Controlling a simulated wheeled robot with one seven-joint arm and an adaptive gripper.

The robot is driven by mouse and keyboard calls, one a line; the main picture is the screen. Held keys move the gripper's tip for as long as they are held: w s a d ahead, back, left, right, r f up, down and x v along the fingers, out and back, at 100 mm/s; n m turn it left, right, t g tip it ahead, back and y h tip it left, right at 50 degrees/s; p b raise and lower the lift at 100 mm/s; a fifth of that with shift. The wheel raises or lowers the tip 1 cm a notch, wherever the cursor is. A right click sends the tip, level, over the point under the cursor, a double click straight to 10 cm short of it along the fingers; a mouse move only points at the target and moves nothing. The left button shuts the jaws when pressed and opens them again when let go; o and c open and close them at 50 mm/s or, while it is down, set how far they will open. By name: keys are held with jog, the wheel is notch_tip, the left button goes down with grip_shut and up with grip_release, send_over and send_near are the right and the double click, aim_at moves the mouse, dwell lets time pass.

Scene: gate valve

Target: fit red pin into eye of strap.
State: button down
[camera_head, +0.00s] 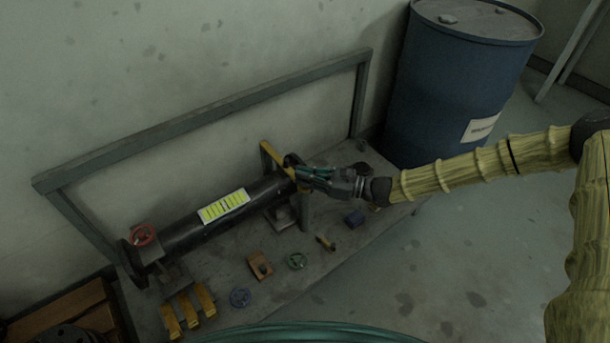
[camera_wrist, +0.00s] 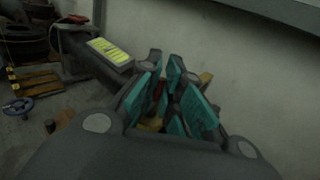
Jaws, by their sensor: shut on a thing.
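My gripper (camera_head: 298,174) is at the right end of the dark pipe, beside a yellow strap (camera_head: 268,154) that stands up there. In the wrist view, my gripper (camera_wrist: 172,85) has teal-padded fingers close around a small red piece, which looks like the red pin (camera_wrist: 158,88). Most of the pin is hidden by the pads. Yellow parts, seemingly of the strap (camera_wrist: 205,78), show behind and between the fingers. The eye of the strap is not clearly visible, so I cannot tell whether the pin is in it.
The dark pipe (camera_head: 180,232) bears a yellow-green label (camera_head: 224,206) and a red handwheel (camera_head: 143,235). A blue handwheel (camera_head: 240,298), a green handwheel (camera_head: 297,261), an orange-brown block (camera_head: 260,265) and yellow pieces (camera_head: 188,308) lie in front. A grey rail (camera_head: 215,112) runs behind; a blue drum (camera_head: 450,90) stands right.

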jog(key=shift+f+b, duration=0.3)
jog(key=shift+f, duration=0.6)
jog(key=c, duration=1.5)
grip_release()
jog(key=shift+d+f, duration=0.1)
jog(key=v, duration=1.1)
jog(key=shift+s+d, duration=0.15)
jog(key=shift+d, duration=0.2)
